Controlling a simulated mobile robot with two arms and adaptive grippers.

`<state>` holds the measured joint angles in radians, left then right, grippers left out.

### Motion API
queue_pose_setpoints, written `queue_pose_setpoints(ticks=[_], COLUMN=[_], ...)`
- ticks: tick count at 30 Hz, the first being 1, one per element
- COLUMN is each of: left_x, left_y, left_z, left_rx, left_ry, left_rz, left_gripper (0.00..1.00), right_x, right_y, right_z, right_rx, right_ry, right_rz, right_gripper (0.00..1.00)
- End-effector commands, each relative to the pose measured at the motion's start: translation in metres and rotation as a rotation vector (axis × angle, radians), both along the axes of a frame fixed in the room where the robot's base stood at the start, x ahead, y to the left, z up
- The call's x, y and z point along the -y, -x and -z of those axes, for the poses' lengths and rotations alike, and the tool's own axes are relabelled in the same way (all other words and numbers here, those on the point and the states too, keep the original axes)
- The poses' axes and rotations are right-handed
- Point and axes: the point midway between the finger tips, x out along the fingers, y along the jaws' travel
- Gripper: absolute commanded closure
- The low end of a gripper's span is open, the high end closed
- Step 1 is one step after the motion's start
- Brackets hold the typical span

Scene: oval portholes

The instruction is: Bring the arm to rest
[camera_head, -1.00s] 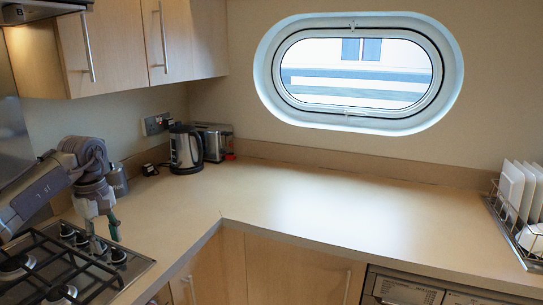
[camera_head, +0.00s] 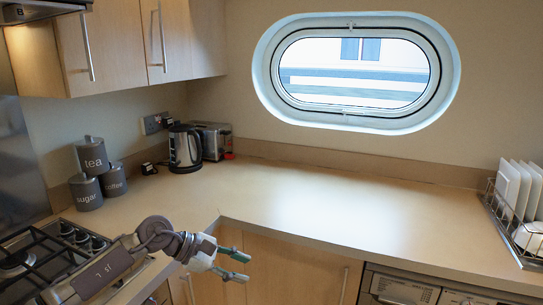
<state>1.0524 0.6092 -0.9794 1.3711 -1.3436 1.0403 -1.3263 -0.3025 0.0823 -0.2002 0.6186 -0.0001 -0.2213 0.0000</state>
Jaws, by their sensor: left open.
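My left arm comes in from the lower left. My left gripper (camera_head: 236,265) is open and empty, with its two green-tipped fingers apart and pointing right. It shows in front of the counter's front edge and the wooden cupboard doors below. The gripper touches nothing that I can see. My right gripper is not in view.
A gas hob (camera_head: 30,262) lies at the lower left by my arm. Canisters marked tea (camera_head: 92,158), coffee (camera_head: 114,181) and sugar (camera_head: 86,193) stand behind it. A kettle (camera_head: 185,150) and toaster (camera_head: 213,140) stand in the corner. A dish rack (camera_head: 492,205) is at right. The middle counter (camera_head: 320,205) is clear.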

Motion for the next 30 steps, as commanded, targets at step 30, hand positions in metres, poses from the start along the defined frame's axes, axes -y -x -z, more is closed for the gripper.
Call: queue_pose_setpoints(ticks=[30], left_x=[-0.123], left_y=[0.245], left_z=[0.172], left_rx=[1.113], left_ry=[-1.477], left_rz=[1.346], left_gripper=[0.59], right_x=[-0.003], right_y=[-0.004], right_z=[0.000], right_rx=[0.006], right_ry=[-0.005], right_rz=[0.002], right_gripper=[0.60])
